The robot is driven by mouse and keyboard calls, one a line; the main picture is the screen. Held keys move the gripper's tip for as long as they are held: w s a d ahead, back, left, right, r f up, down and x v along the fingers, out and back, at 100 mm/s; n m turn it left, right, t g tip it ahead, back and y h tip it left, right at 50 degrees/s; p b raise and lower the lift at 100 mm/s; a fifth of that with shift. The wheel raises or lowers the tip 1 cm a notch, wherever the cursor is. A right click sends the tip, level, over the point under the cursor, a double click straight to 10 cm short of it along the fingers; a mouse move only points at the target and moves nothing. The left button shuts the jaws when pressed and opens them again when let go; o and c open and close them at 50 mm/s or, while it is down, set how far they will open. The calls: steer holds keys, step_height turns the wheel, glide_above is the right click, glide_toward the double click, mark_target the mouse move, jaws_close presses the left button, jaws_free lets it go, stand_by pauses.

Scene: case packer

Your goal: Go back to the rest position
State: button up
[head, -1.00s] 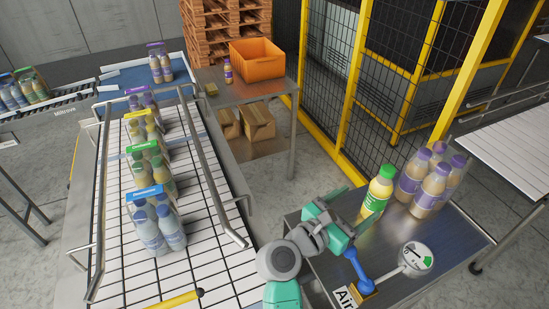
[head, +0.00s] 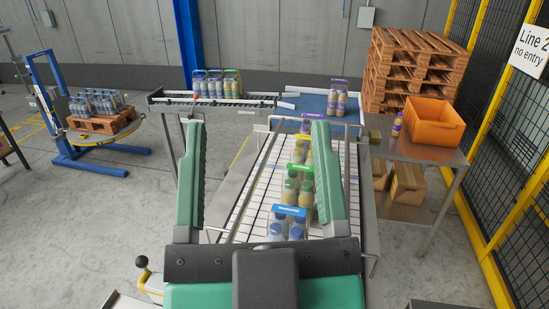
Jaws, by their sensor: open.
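My gripper (head: 261,195) is large in the foreground of the head view. Its two green ribbed fingers point up and stand wide apart, with nothing between them close by. Behind it, the white conveyor (head: 255,200) carries a row of bottle packs. The nearest pack (head: 290,226) has a blue carrier; its lower part is hidden by my gripper's base.
A metal table (head: 420,150) at the right holds an orange crate (head: 435,122) and a purple-labelled bottle (head: 397,125). Wooden pallets (head: 415,70) stand behind it. Yellow-framed fencing (head: 510,190) closes the right. A blue lifter (head: 60,130) stands left on open floor.

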step_height(320, 180, up, 5)
steer(key=p, duration=0.5)
steer(key=shift+s+r+p, duration=0.15)
steer(key=shift+r+p, duration=0.05)
steer(key=shift+p, duration=0.15)
stand_by(0.8)
